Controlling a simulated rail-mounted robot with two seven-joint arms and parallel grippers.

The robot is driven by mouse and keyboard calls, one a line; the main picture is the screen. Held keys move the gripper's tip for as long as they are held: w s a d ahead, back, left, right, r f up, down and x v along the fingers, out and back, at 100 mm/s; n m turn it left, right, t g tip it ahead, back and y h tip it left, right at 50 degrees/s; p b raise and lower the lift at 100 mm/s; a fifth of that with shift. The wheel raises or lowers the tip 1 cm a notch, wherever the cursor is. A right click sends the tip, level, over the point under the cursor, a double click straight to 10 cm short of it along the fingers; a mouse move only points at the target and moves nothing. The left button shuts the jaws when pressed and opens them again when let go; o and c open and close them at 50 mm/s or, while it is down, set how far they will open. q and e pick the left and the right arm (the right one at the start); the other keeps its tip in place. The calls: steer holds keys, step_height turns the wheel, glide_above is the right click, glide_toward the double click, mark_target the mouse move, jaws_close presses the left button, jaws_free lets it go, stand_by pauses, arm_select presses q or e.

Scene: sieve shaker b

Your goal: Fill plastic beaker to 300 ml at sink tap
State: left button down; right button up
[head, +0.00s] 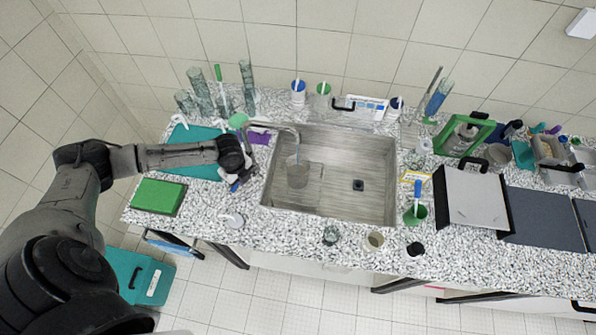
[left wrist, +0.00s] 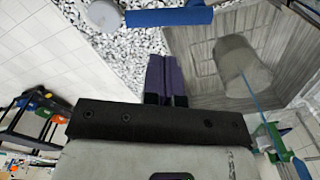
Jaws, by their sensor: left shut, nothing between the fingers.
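The clear plastic beaker (head: 297,172) stands in the left part of the steel sink (head: 375,205), below the end of the curved tap (head: 285,130). In the left wrist view the beaker (left wrist: 240,62) looks greyish, and a thin blue line runs from it to the lower right. It may be a water stream; I cannot tell the water level. My left gripper (head: 240,182) is at the sink's left edge, apart from the beaker. Its fingers (left wrist: 165,65) are shut and empty. A blue bar (left wrist: 170,17) lies just beyond the fingertips. My right gripper is not in view.
A green block (head: 158,196) and a teal mat (head: 190,170) lie left of the sink. Glass cylinders (head: 200,90) stand behind. Small containers (head: 374,240) line the front edge.

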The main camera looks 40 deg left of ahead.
arm_select(q)
steer(key=s+a+f+b, duration=0.1)
steer(key=a+f+b, duration=0.1)
steer(key=a+f, duration=0.2)
steer(key=shift+s+a+f, duration=0.25)
steer(key=shift+s+a, duration=0.1)
steer(key=shift+a, duration=0.6)
steer(key=shift+d, duration=0.1)
